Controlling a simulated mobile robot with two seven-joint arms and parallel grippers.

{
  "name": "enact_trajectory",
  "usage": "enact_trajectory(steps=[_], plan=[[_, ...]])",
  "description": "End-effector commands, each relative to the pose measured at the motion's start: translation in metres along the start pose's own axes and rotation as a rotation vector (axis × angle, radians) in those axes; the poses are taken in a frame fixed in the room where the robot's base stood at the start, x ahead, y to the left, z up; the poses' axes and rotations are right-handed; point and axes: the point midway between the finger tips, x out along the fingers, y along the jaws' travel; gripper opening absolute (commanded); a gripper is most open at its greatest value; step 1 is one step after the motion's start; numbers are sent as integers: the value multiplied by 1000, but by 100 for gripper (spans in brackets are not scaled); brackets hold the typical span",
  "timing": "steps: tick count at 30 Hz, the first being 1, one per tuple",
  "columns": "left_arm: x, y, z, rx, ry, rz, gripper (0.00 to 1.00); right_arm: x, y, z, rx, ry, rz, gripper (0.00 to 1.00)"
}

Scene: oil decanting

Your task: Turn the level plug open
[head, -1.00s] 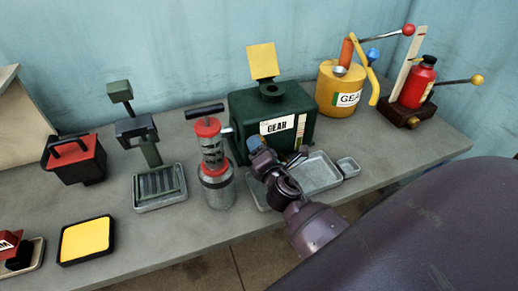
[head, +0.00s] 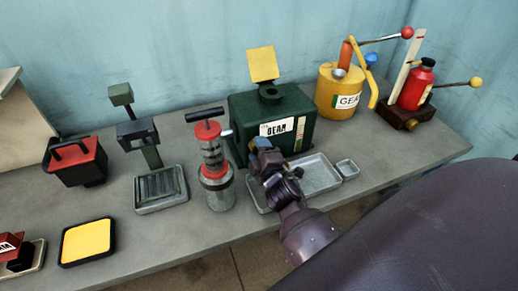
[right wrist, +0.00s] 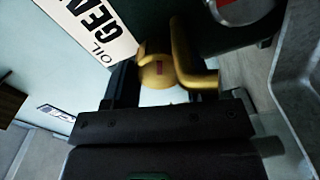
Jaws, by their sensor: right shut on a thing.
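The dark green gear oil case (head: 245,113) stands at the back middle of the bench, with a white "GEAR" label on its front and a yellow flap raised above it. In the right wrist view the level plug (right wrist: 157,71) is a brass-yellow round knob with a bent yellow lever beside it, just below the label. My right gripper (head: 262,146) is at the front of the case. Its dark fingers (right wrist: 170,100) are shut on the level plug, which shows between them. In the head view my gripper hides the plug. My left gripper is not in view.
A red-topped pump (head: 213,165) stands close on the left. A yellow can (head: 333,97) and a red bottle (head: 417,88) stand at the back right.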

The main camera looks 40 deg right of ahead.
Motion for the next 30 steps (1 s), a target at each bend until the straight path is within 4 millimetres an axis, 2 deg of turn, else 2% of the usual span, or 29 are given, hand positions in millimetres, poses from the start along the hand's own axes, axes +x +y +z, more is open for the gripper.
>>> enact_trajectory(steps=[9,21,22,26,30], plan=[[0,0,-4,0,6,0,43,0,0,0,68,0,0,26],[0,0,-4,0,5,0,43,0,0,0,73,0,0,26],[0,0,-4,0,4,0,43,0,0,0,73,0,0,55],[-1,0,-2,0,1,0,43,0,0,0,72,0,0,75],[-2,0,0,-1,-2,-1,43,0,0,0,71,0,0,76]])
